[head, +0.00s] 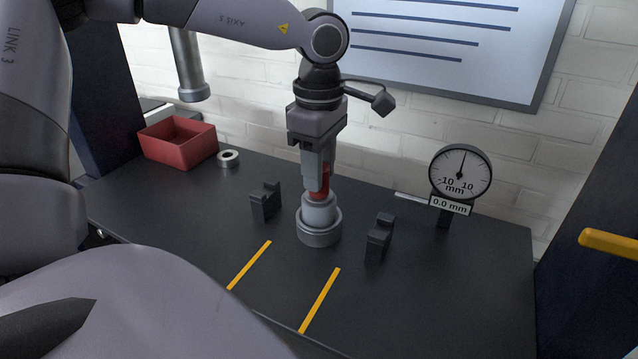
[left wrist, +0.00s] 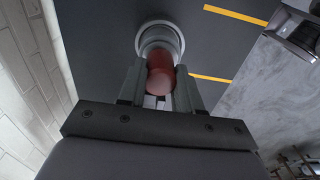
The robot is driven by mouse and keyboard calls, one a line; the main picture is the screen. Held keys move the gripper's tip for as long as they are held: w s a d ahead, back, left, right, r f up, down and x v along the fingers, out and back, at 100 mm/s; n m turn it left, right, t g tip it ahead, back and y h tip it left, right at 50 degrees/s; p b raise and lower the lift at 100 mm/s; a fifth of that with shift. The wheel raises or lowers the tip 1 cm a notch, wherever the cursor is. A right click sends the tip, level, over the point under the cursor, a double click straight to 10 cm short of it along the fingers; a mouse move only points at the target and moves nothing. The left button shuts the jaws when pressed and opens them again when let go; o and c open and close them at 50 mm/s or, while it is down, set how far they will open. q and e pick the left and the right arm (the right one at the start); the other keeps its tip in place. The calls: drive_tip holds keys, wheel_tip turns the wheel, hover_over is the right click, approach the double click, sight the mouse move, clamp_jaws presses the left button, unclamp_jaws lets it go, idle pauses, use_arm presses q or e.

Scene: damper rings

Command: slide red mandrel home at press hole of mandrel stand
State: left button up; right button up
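The red mandrel (head: 324,184) stands upright at the middle of the dark bench, its lower part hidden in the top of the grey mandrel stand (head: 319,226). My left gripper (head: 319,181) points straight down over the stand with its fingers around the mandrel. In the left wrist view the fingers (left wrist: 160,88) lie against both sides of the red mandrel (left wrist: 160,62), and the round grey stand (left wrist: 160,32) is just beyond it. How deep the mandrel sits in the hole is hidden. My right gripper is not in view.
Two dark notched blocks (head: 265,202) (head: 379,239) flank the stand. A dial gauge (head: 460,172) reading 0.0 mm stands at the right. A red bin (head: 178,142) and a metal ring (head: 228,158) are at the back left. Yellow strips (head: 320,300) mark the clear front.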

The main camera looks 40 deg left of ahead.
use_arm(q)
clamp_jaws()
drive_tip(key=shift+r, duration=0.1)
